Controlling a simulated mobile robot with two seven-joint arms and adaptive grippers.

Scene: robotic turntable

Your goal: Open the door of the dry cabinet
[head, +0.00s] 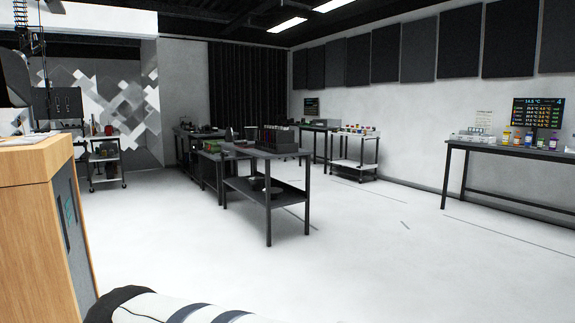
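I cannot make out a thing that is clearly the dry cabinet. A wood-sided cabinet (32,225) with a grey front stands close at the left edge, cut off by the frame. Its grey front (72,228) carries darker panels and is seen at a steep angle; I cannot tell whether it is a door or whether it is open. A white arm link of mine with dark bands crosses the bottom edge. Neither of my grippers is in view.
A dark two-level table (268,190) with racks on top stands mid-room. A white cart (353,155) and a long dark table (510,152) line the right wall. Another cart (104,160) stands back left. The floor in front and to the right is clear.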

